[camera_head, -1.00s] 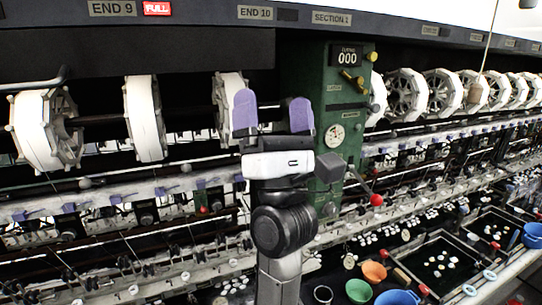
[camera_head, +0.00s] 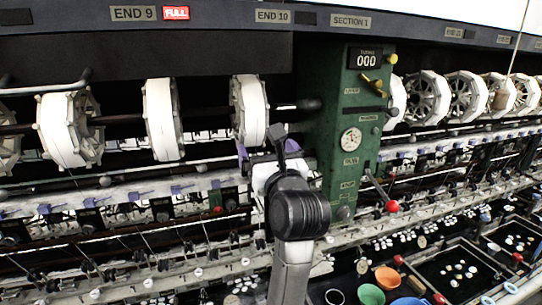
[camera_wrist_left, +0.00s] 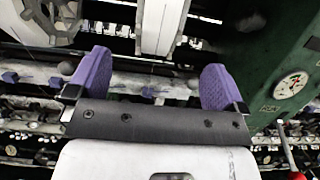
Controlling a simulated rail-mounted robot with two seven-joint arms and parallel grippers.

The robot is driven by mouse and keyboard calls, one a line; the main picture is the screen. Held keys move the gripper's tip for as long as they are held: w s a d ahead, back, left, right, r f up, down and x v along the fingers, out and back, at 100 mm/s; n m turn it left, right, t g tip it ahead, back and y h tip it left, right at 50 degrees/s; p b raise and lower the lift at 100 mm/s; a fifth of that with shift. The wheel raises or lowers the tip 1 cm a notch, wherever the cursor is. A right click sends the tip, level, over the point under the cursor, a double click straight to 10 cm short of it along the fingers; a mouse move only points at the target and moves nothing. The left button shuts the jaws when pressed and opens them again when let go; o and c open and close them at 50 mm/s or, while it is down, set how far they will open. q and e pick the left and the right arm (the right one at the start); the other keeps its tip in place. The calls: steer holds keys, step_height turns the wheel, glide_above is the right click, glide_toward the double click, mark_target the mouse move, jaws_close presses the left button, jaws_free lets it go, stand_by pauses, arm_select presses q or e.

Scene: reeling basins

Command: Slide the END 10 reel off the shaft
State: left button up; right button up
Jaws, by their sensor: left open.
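The END 10 reel (camera_head: 248,108) is a white octagonal reel on the dark shaft, below the END 10 label (camera_head: 273,16) and just left of the green gear housing (camera_head: 352,135). In the left wrist view a white reel (camera_wrist_left: 162,25), seemingly the same one, stands beyond and between the purple fingertips. My left gripper (camera_head: 262,147) is in front of and below the reel's lower part in the head view. In the wrist view the gripper (camera_wrist_left: 156,82) is open, its fingers wide apart with nothing held. Whether a finger touches the reel cannot be told. My right gripper is not in view.
Other white reels (camera_head: 163,120) sit to the left, one under END 9 (camera_head: 134,13) with a red FULL sign (camera_head: 175,13). A red-knobbed lever (camera_head: 392,206) sticks out right of the gripper. Basins and coloured bowls (camera_head: 387,278) lie lower right.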

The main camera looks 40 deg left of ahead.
mark_target(257, 132)
arm_select(q)
steer(key=shift+p+x, duration=1.4)
steer(key=shift+x, duration=3.4)
steer(key=c, duration=1.1)
steer(key=shift+o, duration=0.2)
steer(key=shift+r, duration=0.1)
